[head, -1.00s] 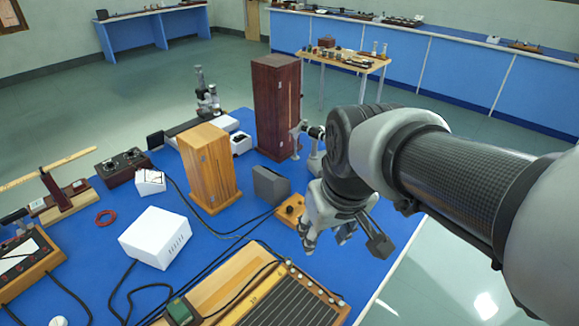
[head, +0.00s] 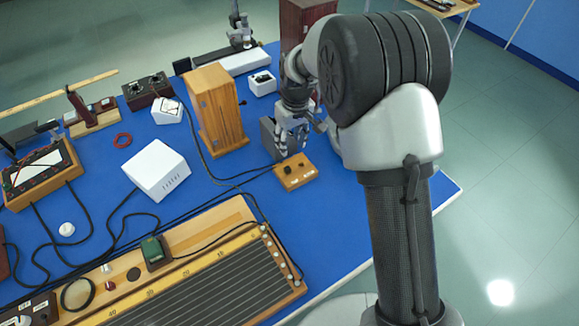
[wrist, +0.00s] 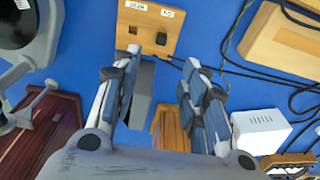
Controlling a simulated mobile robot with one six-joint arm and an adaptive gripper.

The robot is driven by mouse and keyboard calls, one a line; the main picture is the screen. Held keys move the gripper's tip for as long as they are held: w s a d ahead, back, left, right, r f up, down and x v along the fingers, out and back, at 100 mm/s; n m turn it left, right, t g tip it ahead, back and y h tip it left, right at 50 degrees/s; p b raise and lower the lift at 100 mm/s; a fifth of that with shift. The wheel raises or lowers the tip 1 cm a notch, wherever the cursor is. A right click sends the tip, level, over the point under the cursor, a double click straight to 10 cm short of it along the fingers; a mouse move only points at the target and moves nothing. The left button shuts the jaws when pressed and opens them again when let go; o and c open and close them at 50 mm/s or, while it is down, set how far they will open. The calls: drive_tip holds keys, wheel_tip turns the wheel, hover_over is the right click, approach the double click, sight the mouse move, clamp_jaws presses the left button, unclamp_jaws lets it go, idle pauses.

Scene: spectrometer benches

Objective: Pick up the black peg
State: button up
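The black peg (wrist: 161,38) appears as a small dark upright piece on a small wooden board (wrist: 136,45) in the wrist view. A dark square opening sits beside it, and two white labels lie along the board. In the head view the peg (head: 288,170) shows as a dark spot on the board (head: 297,183). My gripper (wrist: 160,62) is open and empty, its two fingers apart, with the peg ahead of the gap between the fingertips. In the head view my gripper (head: 284,152) hangs just behind the board, partly in front of a grey box.
A grey box (head: 267,137) and a tall wooden box (head: 216,112) stand close to my gripper. A white box (head: 158,170) lies left. Cables cross the blue bench top. A long wooden board with a scale (head: 185,270) is in front.

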drive_tip(key=b, duration=0.2)
hover_over(288, 168)
wheel_tip(288, 168, down, 9)
drive_tip(key=shift+s+d+r, duration=0.1)
drive_tip(key=shift+d+r, duration=0.05)
drive_tip(key=f+b, duration=0.2)
drive_tip(key=f, duration=0.3)
drive_tip(key=shift+a+f, duration=0.15)
drive_tip(key=shift+a, duration=0.05)
drive_tip(key=shift+c, duration=0.4)
clamp_jaws()
